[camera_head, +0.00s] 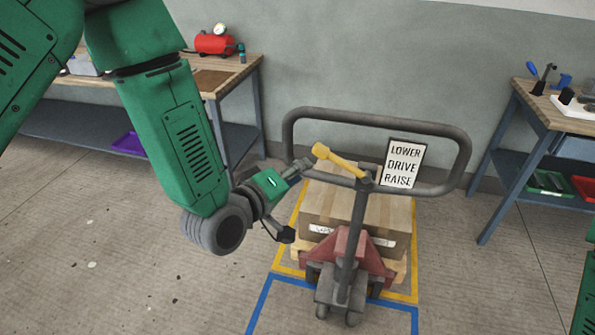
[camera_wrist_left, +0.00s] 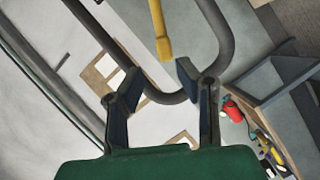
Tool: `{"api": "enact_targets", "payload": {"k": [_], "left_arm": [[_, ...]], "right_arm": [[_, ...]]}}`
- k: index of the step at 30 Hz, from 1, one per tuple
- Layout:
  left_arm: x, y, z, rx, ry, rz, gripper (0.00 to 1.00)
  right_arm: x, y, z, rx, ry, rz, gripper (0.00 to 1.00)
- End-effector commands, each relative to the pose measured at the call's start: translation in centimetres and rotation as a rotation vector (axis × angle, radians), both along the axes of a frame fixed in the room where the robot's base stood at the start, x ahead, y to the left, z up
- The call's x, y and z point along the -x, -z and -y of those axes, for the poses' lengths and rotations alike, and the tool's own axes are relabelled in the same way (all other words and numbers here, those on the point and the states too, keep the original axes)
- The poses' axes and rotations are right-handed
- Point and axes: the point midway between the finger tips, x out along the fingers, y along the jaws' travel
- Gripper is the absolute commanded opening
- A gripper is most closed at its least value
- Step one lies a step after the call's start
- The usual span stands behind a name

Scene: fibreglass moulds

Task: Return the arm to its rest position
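My left arm (camera_head: 185,150) comes in from the upper left, and its open left gripper (camera_head: 296,200) is at the left side of the pallet truck's handle (camera_head: 375,120). The yellow lever (camera_head: 340,162) on the handle is just beyond the upper finger; I cannot tell if they touch there. In the left wrist view the two fingers (camera_wrist_left: 158,76) stand apart with nothing held. The yellow lever (camera_wrist_left: 160,35) shows ahead of the gap, near the dark handle bar (camera_wrist_left: 222,40). My right gripper is not in view.
The red pallet truck (camera_head: 345,245) stands under a pallet with a cardboard box (camera_head: 385,215), inside yellow floor lines. A sign (camera_head: 402,164) reads LOWER, DRIVE, RAISE. Workbenches stand left (camera_head: 238,72) and right (camera_head: 545,110). Floor is open at the front left.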

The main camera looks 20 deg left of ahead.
Motion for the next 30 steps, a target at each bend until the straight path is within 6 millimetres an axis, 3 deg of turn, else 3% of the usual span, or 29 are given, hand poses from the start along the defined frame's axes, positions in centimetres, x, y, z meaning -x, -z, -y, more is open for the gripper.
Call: {"api": "enact_targets", "payload": {"k": [10,13,17,20,24,27,30], "left_arm": [[0.0,0.3,-0.4,-0.001,-0.001,-0.004,0.29],[0.7,2.2,-0.6,-0.044,0.003,-0.038,0.29],[3.2,8.5,-1.9,-0.193,0.028,-0.156,0.29],[6.8,15.1,-3.6,-0.360,0.078,-0.294,0.29],[13.3,23.4,-6.7,-0.586,0.190,-0.498,0.29],[18.6,28.3,-9.0,-0.727,0.296,-0.646,0.29],[23.7,31.8,-11.1,-0.840,0.410,-0.779,0.29]], "right_arm": [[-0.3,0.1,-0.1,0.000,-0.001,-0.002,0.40],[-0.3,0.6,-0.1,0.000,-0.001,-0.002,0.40],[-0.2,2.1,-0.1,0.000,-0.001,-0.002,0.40],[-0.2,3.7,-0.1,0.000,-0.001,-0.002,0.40],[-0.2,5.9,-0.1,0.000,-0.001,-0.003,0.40],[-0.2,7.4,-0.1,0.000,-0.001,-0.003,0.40],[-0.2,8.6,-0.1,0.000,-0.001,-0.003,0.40]]}}
